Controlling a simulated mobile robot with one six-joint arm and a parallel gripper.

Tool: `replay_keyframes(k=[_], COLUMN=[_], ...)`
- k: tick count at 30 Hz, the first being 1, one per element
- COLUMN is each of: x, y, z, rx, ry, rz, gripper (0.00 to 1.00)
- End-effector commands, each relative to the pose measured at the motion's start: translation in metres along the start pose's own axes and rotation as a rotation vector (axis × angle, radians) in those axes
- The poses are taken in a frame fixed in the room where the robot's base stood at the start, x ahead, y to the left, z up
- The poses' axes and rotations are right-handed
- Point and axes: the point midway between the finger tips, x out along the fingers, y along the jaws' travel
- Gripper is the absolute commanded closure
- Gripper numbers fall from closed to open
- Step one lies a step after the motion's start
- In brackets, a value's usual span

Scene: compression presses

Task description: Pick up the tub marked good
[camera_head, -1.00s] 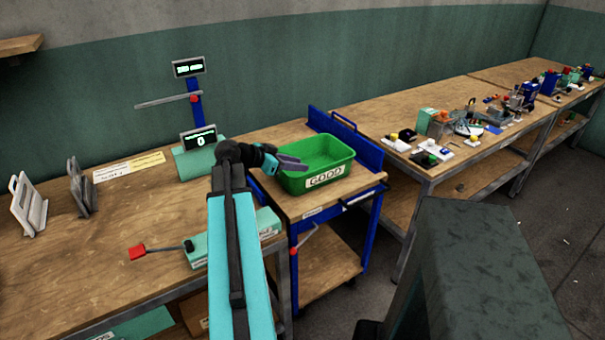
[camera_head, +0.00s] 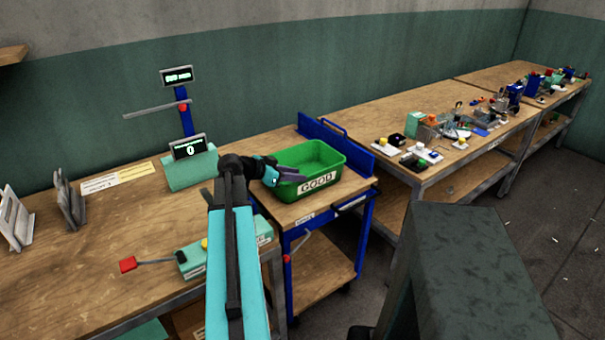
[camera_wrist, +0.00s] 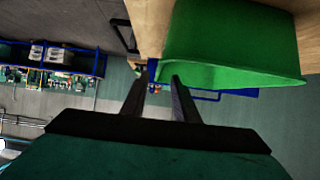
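The green tub (camera_head: 325,163) with a white GOOD label (camera_head: 318,183) stands upright on a small blue-framed cart with a wooden top. My gripper (camera_head: 287,175) is at the tub's left side, close to its rim. In the wrist view, the tub (camera_wrist: 235,45) fills the upper right. My two fingers (camera_wrist: 157,82) are apart, with nothing clearly gripped. The right finger's tip overlaps the tub's edge in the picture; I cannot tell whether they touch or whether the wall lies between the fingers. The tub's inside looks empty where visible.
The cart (camera_head: 345,192) stands between a left bench (camera_head: 95,255) and a right bench (camera_head: 385,115) crowded with small parts. A green press (camera_head: 190,165) with a display stands left of the tub. A blue raised panel (camera_head: 345,148) edges the cart behind the tub.

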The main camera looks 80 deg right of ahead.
Motion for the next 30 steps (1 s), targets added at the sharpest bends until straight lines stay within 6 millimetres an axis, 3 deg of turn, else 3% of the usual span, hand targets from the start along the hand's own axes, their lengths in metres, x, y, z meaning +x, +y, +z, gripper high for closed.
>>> replay_keyframes(k=[9, 23, 30], x=[0.038, 0.043, 0.060], y=[0.000, 0.001, -0.001], z=[-0.001, -0.001, -0.003], rx=[0.001, 0.001, 0.001], ry=[0.000, 0.000, -0.001], rz=[0.001, 0.001, 0.003], gripper=[0.73, 0.73, 0.73])
